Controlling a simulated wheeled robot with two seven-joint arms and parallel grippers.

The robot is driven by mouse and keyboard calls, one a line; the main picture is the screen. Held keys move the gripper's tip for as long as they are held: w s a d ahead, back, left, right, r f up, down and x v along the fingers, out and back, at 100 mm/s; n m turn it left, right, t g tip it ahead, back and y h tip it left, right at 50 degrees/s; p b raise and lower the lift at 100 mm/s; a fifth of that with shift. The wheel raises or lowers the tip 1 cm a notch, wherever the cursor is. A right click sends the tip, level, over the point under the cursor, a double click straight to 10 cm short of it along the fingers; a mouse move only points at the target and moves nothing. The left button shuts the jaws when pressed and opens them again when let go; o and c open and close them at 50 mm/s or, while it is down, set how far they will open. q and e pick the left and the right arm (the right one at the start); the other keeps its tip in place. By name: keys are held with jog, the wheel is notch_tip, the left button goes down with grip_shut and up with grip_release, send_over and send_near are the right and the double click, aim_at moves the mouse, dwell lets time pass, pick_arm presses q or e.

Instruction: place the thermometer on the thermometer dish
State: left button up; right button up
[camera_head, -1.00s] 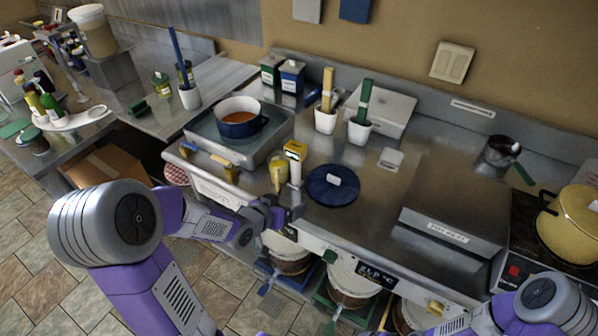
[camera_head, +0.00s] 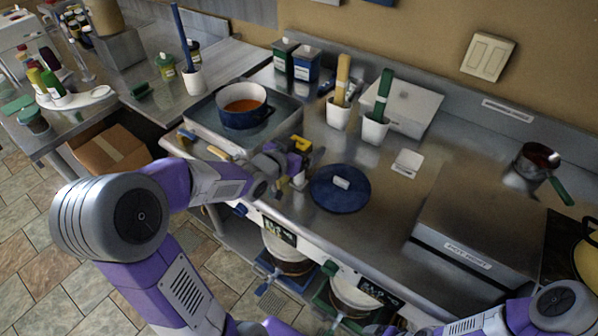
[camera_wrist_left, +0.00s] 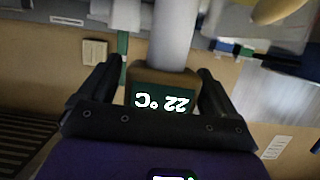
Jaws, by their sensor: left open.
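The thermometer (camera_head: 301,146) has a yellow head and a pale stem, and stands near the counter's front edge. In the left wrist view its dark display (camera_wrist_left: 162,100) reads 22 °C upside down, with the pale stem (camera_wrist_left: 174,35) above it. My left gripper (camera_head: 290,158) is at the thermometer's head and partly hides it. In the wrist view its two fingers (camera_wrist_left: 160,78) are open, one on each side of the head. A dark blue round dish (camera_head: 325,200) with a small white piece on it lies just right. My right gripper is out of view.
A blue pot (camera_head: 241,119) sits in a steel tray (camera_head: 198,122) behind my left gripper. White cups (camera_head: 339,116) holding upright handles stand at the back. A grey box (camera_head: 440,232) is at right. Bare counter (camera_head: 385,190) lies right of the dish.

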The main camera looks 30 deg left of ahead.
pick_arm(q)
jog(key=shift+w, duration=0.2)
jog(key=c, duration=1.6)
jog(key=shift+r, duration=0.1)
